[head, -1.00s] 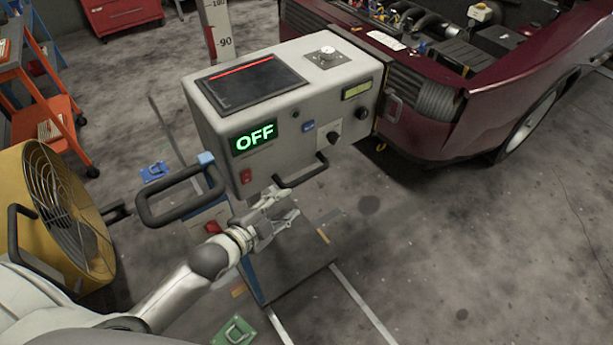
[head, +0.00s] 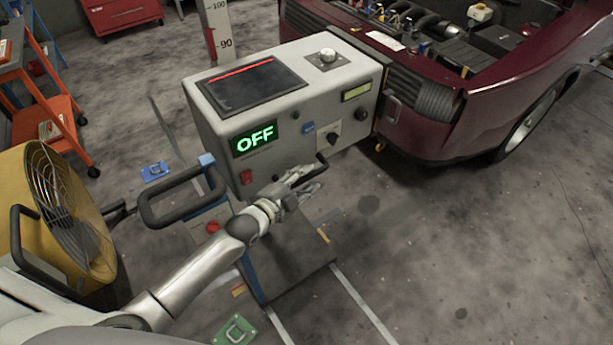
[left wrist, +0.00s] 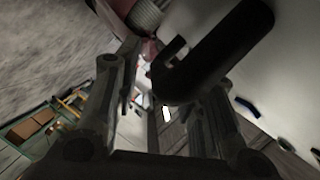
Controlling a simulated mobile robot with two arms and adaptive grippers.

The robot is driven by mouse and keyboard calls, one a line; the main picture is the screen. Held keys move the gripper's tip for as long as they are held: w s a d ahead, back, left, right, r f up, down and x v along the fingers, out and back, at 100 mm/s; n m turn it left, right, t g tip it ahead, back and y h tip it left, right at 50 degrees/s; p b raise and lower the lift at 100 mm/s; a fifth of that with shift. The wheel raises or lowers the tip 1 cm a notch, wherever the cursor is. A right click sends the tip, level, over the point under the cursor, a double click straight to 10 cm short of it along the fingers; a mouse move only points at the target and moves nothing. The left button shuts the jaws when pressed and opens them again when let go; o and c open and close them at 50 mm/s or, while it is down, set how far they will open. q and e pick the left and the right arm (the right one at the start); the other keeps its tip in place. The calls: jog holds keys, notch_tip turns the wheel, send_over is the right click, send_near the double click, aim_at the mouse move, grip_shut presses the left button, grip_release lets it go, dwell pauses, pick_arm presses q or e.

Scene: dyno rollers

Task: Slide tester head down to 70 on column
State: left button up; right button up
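The tester head (head: 215,120) is a grey box with a dark top panel, a green OFF display and knobs. The column (head: 221,30) rises behind it, with the marks 100 and 90 showing above the box; the 70 mark is not visible. A black front handle (head: 322,166) is on the box's lower front edge, partly hidden by my left gripper (head: 314,178). In the left wrist view the handle (left wrist: 225,50) looms close, its bent end between the spread fingers of my left gripper (left wrist: 150,105). The fingers look open; contact is unclear. My right gripper is not in view.
A black loop handle (head: 182,196) sticks out at the box's left. A yellow fan (head: 70,205) stands at left, an orange cart (head: 50,120) behind it. A dark red car (head: 430,130) with its hood open is close on the right. The floor at lower right is clear.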

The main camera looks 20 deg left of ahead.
pick_arm(q)
jog(key=shift+w+d+f, duration=0.15)
jog(key=shift+w+d, duration=0.1)
jog(key=shift+w, duration=0.35)
jog(key=shift+c, duration=0.2)
grip_shut()
